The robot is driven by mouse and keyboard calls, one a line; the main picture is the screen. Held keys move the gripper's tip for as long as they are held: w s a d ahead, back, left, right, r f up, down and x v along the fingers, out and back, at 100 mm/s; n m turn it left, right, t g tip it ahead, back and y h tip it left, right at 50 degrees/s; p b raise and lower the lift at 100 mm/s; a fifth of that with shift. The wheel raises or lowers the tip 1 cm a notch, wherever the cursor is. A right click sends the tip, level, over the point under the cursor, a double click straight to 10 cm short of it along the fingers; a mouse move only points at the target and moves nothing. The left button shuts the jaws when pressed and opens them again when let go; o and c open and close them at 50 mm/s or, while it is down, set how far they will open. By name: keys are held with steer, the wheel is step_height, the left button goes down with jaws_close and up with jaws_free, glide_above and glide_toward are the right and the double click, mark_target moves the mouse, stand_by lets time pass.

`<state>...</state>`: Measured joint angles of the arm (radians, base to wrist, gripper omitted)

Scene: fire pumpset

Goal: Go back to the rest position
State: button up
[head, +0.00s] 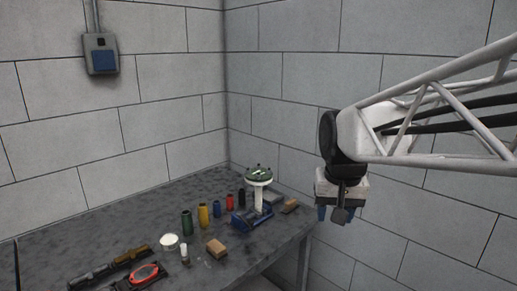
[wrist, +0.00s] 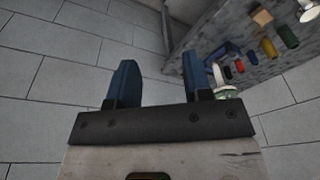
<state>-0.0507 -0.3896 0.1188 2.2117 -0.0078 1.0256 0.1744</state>
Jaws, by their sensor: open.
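My gripper (head: 336,214) hangs at the right in the head view, beyond the right edge of the table (head: 108,217) and apart from it. In the wrist view its two blue fingers (wrist: 158,84) stand apart with nothing between them. Behind the fingers the wrist view shows wall and, at upper right, part of the table with its things. My arm comes in from the right in the head view.
On the table stand a green-topped white stand (head: 259,186) on a blue base, several coloured cylinders (head: 203,215), a tan block (head: 216,248), a white round piece (head: 169,241) and a red-ringed tool (head: 144,273). A grey box (head: 102,55) hangs on the left wall. Space around my gripper looks clear.

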steer(key=s+d+f, duration=0.1)
steer(key=s+f, duration=0.3)
steer(key=s, duration=0.4)
steer(key=s+d+f+n, duration=0.1)
steer(key=s+f, duration=0.3)
steer(key=s, duration=0.4)
steer(key=shift+s+d+t, duration=0.15)
steer(key=shift+d+t, duration=0.15)
